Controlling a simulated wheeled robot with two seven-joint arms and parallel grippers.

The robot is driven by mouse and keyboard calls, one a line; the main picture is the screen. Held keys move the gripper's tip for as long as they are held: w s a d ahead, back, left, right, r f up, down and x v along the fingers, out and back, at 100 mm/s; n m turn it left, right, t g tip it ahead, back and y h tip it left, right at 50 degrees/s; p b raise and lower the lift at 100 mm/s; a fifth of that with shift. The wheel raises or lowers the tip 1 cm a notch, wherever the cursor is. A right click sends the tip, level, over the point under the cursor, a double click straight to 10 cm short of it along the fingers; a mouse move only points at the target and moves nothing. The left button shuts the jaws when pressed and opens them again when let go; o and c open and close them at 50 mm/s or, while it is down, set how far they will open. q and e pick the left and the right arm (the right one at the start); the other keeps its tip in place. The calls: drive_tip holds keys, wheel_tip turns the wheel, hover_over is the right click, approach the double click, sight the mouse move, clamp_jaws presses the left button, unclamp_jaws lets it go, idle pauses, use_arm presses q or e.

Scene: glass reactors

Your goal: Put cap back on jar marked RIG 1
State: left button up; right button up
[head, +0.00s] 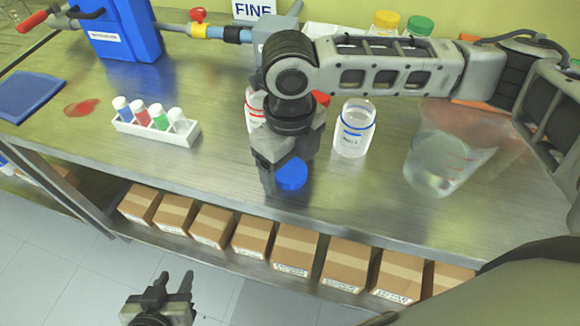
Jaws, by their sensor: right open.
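A clear jar (355,130) with a blue ring at its neck stands upright on the steel bench, with no cap on it; its label is too small to read surely. A round blue cap (292,175) is at the bench's front part, left of and nearer than this jar. My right gripper (280,176) points down right at the cap and is open; it hides part of the cap, and I cannot tell whether the fingers touch it. My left gripper (174,283) is open and empty, low in front of the bench.
A second jar (253,108) with red markings is partly hidden behind my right gripper. A white rack (155,128) with capped vials stands left. A clear beaker (445,160) stands right. Cardboard boxes (295,250) line the shelf below. Bench between rack and gripper is clear.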

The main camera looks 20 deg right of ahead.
sight(288, 170)
drive_tip(key=c, duration=1)
drive_tip(key=shift+c, duration=0.2)
drive_tip(key=shift+r, duration=0.55)
wheel_tip(288, 170, up, 2)
drive_tip(key=shift+a+r, duration=0.15)
drive_tip(key=shift+r, duration=0.1)
drive_tip(key=s+a+r, duration=0.8)
drive_tip(key=a+r, duration=0.1)
drive_tip(key=a, duration=0.1)
drive_tip(key=shift+s+a+r+b, duration=0.25)
drive_tip(key=shift+s+a+b, duration=0.1)
